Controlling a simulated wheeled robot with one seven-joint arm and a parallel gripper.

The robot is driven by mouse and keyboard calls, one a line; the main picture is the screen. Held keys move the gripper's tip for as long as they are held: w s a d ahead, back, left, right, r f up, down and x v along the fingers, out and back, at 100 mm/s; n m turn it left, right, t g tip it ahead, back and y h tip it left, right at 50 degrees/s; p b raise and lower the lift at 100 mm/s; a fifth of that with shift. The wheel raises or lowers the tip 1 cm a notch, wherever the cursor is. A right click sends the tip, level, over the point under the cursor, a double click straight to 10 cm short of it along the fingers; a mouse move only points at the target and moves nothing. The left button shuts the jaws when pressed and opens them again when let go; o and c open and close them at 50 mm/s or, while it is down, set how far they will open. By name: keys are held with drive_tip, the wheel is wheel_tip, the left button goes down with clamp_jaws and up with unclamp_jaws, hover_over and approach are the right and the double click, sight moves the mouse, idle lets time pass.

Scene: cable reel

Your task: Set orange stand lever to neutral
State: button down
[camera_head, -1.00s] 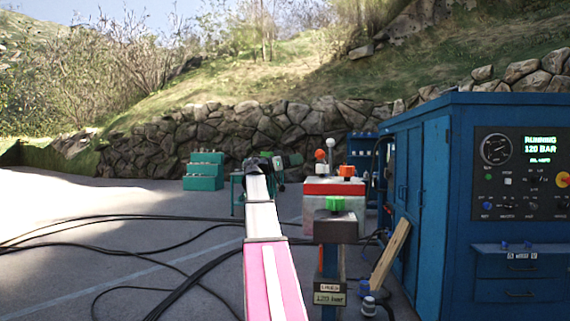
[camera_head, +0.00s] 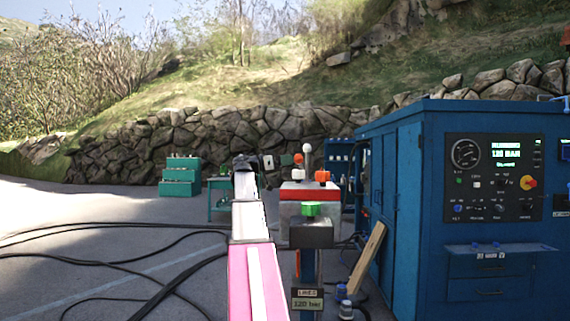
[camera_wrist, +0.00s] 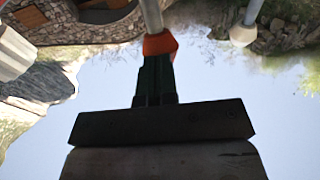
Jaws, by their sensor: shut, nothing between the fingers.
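The orange stand's lever has an orange ball knob (camera_head: 298,159) and stands near a taller white-ball lever (camera_head: 307,148) above a red-topped grey unit (camera_head: 308,190). My gripper (camera_head: 284,160) is just left of the orange knob in the head view. In the wrist view my dark, shut fingers (camera_wrist: 156,76) point at an orange knob (camera_wrist: 161,43) on a grey rod and overlap it. The fingers hide part of the knob, and I cannot tell whether they touch it. The white ball (camera_wrist: 243,34) is to the right there.
A nearer stand with a green knob (camera_head: 312,209) carries a pressure label. Black cables (camera_head: 150,255) lie on the left ground.

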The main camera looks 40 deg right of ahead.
drive_tip(key=shift+s+d+r+m+t+y, duration=0.3)
drive_tip(key=shift+s+d+r+t+y, duration=0.3)
drive_tip(key=shift+s+d+r+y, duration=0.4)
drive_tip(key=shift+s+d, duration=0.2)
drive_tip(key=shift+d, duration=0.2)
